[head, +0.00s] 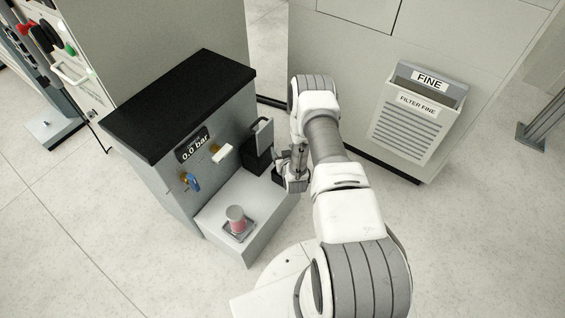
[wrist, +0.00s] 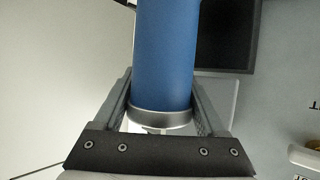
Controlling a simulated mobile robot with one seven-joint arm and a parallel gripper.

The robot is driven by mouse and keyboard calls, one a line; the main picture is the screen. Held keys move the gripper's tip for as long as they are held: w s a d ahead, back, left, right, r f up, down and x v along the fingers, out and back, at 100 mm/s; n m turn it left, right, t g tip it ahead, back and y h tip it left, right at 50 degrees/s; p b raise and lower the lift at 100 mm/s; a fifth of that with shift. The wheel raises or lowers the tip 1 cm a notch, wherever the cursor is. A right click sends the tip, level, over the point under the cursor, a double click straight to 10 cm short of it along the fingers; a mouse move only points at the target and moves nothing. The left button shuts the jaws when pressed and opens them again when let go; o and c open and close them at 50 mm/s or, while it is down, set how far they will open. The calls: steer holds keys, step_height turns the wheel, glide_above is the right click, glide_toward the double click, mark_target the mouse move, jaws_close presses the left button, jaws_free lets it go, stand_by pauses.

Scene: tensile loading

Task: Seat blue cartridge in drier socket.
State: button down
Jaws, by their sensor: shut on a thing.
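My gripper (head: 288,178) is low at the right end of the cabinet's light ledge, beside a black box-shaped holder (head: 256,158) with a grey upright part. In the wrist view, the gripper is shut on the blue cartridge (wrist: 166,45), a blue cylinder with a silver end ring between the fingers. Its far end runs out of the picture. A dark, framed recess or panel (wrist: 224,38) lies behind and right of it. I cannot tell whether this is the drier socket, or whether the cartridge touches it. The blue cartridge cannot be made out in the head view.
A pink cartridge (head: 236,217) with a grey top stands in a square seat on the ledge (head: 262,208). The grey cabinet has a "0.0 bar" display (head: 193,146), a blue valve (head: 191,182) and a white handle (head: 222,153). A "FILTER FINE" bin (head: 411,126) hangs at right.

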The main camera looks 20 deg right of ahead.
steer(key=shift+f+b, duration=0.95)
steer(key=shift+f, duration=1.65)
steer(key=shift+f, duration=0.1)
jaws_free()
steer(key=shift+f, duration=0.1)
steer(key=shift+r, duration=0.2)
